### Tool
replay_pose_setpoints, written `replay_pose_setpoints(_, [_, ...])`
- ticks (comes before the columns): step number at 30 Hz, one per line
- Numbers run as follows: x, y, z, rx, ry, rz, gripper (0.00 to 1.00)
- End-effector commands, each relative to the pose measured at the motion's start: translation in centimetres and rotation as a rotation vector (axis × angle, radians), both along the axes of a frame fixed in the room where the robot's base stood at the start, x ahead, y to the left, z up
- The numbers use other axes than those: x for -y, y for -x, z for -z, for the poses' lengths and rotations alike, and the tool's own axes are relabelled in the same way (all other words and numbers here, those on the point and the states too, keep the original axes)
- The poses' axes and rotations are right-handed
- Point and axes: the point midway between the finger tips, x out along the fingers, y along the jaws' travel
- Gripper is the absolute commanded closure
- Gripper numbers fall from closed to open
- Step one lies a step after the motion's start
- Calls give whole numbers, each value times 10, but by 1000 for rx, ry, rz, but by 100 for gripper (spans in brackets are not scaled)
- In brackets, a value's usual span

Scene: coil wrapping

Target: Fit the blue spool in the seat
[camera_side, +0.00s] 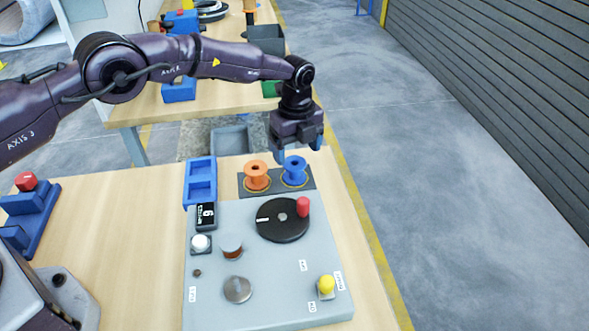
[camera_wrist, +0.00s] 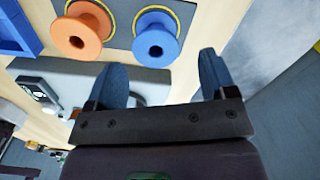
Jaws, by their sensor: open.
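The blue spool (camera_side: 294,171) stands upright on a dark mat, inside a yellow ring. It also shows in the wrist view (camera_wrist: 156,36), ahead of my fingers. My gripper (camera_side: 297,156) is over the mat, close to the blue spool; its fingers are blue. In the wrist view my gripper (camera_wrist: 160,80) is open, with nothing between the fingers. The seat is not labelled; the grey panel carries a black disc (camera_side: 282,220) with a red knob, and a post with a brown band (camera_side: 232,246). I cannot tell which part is the seat.
An orange spool (camera_side: 256,176) stands just left of the blue one on the dark mat (camera_side: 276,188). A blue tray (camera_side: 201,180) is left of the mat. The panel has a yellow knob (camera_side: 326,284), a metal cone (camera_side: 237,289) and a small display (camera_side: 206,214).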

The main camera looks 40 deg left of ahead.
Motion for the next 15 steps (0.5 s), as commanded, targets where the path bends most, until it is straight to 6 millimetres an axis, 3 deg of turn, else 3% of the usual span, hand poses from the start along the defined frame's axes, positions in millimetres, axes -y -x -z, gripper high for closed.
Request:
replay_pose_setpoints(7, [-2, 5, 38, -4, -2, 1, 22])
replay_pose_setpoints(15, [-2, 4, 48, -2, -1, 1, 22])
